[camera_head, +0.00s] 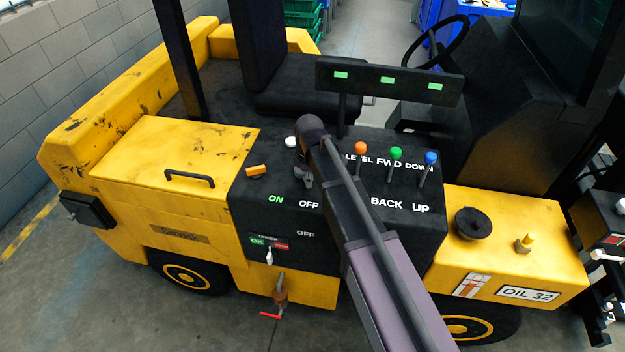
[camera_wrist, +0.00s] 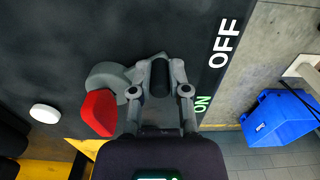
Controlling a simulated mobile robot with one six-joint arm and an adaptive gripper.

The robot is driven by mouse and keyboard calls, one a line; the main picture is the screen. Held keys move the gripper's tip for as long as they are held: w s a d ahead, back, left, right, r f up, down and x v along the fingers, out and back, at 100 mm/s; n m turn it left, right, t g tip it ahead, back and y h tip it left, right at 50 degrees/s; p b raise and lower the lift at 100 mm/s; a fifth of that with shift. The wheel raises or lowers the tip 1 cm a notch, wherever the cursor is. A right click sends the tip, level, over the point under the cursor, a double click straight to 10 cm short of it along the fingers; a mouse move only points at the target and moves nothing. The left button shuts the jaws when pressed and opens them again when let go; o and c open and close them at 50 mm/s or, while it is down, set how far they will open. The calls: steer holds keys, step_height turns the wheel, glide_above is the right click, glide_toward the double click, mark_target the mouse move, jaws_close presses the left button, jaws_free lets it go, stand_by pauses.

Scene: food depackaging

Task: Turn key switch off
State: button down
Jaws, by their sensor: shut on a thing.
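The black control panel (camera_head: 335,215) carries ON and OFF labels in the head view. My gripper (camera_head: 304,178) points down at the panel just above these labels. In the wrist view my gripper (camera_wrist: 160,78) is shut, its fingertips together around a dark part. The key switch (camera_wrist: 99,111) shows there as a red tab on a grey round base, directly left of my fingers. My fingers partly cover the base, and the part held between the tips is mostly hidden. In the head view my gripper and arm hide most of the switch.
A white button (camera_head: 290,141) and an amber knob (camera_head: 256,171) stand close to my gripper. Levers with orange (camera_head: 361,148), green (camera_head: 396,153) and blue (camera_head: 431,158) balls rise to the right. A blue bin (camera_wrist: 280,118) stands on the floor beyond the panel edge.

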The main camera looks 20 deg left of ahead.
mark_target(414, 224)
steer(key=c, duration=0.6)
jaws_free()
steer(key=shift+a, duration=0.1)
steer(key=d+m, duration=0.3)
steer(key=d, duration=0.4)
steer(key=d+m, duration=0.3)
steer(key=d, duration=0.4)
steer(key=d+m, duration=0.3)
steer(key=d, duration=0.5)
steer(key=s+d+m, duration=0.1)
steer(key=d, duration=0.2)
steer(key=s+d+m, duration=0.1)
steer(key=d+m, duration=0.1)
steer(key=d, duration=0.2)
steer(key=s+d+m, duration=0.1)
steer(key=d+m, duration=0.1)
steer(key=d, duration=0.1)
steer(key=shift+d, duration=0.15)
steer(key=s+d+m, duration=0.4)
steer(key=d+m, duration=0.2)
steer(key=d, duration=0.3)
steer(key=shift+s+d, duration=0.4)
